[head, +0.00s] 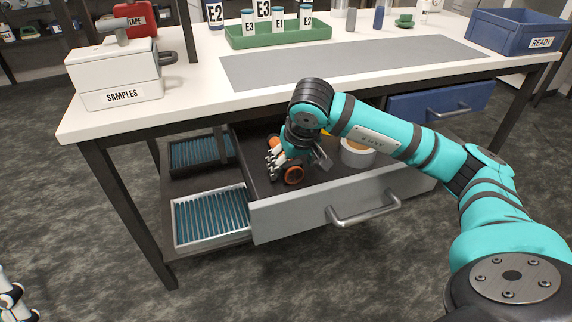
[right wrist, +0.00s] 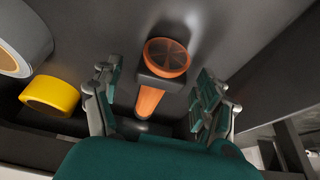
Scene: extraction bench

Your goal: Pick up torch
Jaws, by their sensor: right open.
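The torch (right wrist: 153,97) lies in the open drawer (head: 290,218), with an orange body and a dark square head with a round orange lens. My right gripper is open and reaches down into the drawer. In the right wrist view its two fingers (right wrist: 158,88) stand apart on either side of the torch, with visible gaps. A small part of what looks like my left gripper (head: 10,297) shows at the lower left edge; its jaws cannot be made out.
A pale tape roll (head: 357,153) and a yellow roll (right wrist: 50,95) lie in the same drawer. Racks with blue slats (head: 211,216) sit left of the drawer, below the white bench top (head: 200,85).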

